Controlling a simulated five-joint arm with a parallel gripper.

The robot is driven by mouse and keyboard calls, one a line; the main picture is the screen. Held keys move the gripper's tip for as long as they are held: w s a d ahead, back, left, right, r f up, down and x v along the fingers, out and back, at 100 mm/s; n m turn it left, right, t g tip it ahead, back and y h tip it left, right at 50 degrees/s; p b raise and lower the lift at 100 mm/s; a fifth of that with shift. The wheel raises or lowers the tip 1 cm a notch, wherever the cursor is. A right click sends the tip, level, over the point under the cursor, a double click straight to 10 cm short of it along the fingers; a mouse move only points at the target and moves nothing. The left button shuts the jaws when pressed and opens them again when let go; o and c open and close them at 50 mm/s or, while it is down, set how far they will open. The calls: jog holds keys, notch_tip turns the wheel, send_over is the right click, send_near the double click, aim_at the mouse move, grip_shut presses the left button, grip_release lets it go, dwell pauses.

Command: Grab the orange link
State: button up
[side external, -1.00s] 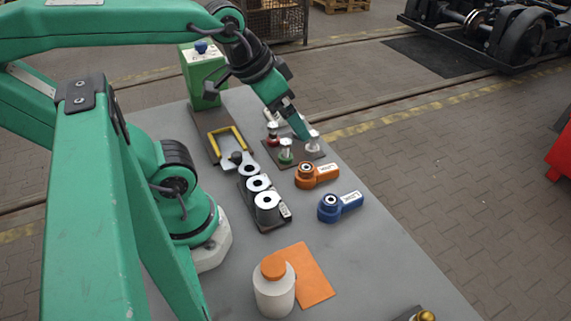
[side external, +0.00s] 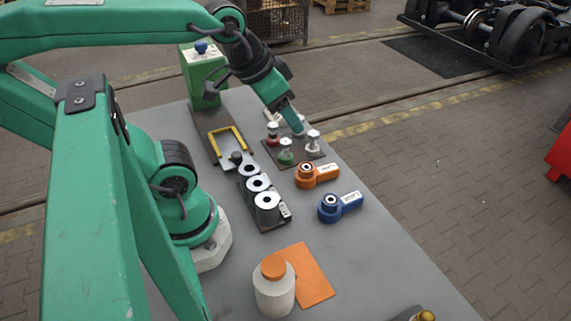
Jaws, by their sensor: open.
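The orange link (side external: 317,175) lies on the grey table, right of the row of metal rings. It has a round eye with a dark centre at its left end and a short arm with a pale label pointing right. My gripper (side external: 298,130) points down over the small dark plate with colored pegs, behind the orange link in the picture and apart from it. It is open and nothing shows between its jaws; the fingertips are small and partly merged with the pegs.
A similar blue link (side external: 340,206) lies in front of the orange one. Metal rings (side external: 267,205) stand in a holder to the left.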

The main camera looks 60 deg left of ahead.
jog(key=g, duration=0.5)
send_over(317, 171)
jog(key=shift+m, duration=0.4)
notch_tip(317, 171, down, 15)
jog(key=shift+s+d+f, duration=0.1)
jog(key=shift+d, duration=0.05)
jog(key=shift+f+g, duration=0.3)
jog(key=shift+f, duration=4)
jog(key=shift+a, duration=0.2)
grip_shut()
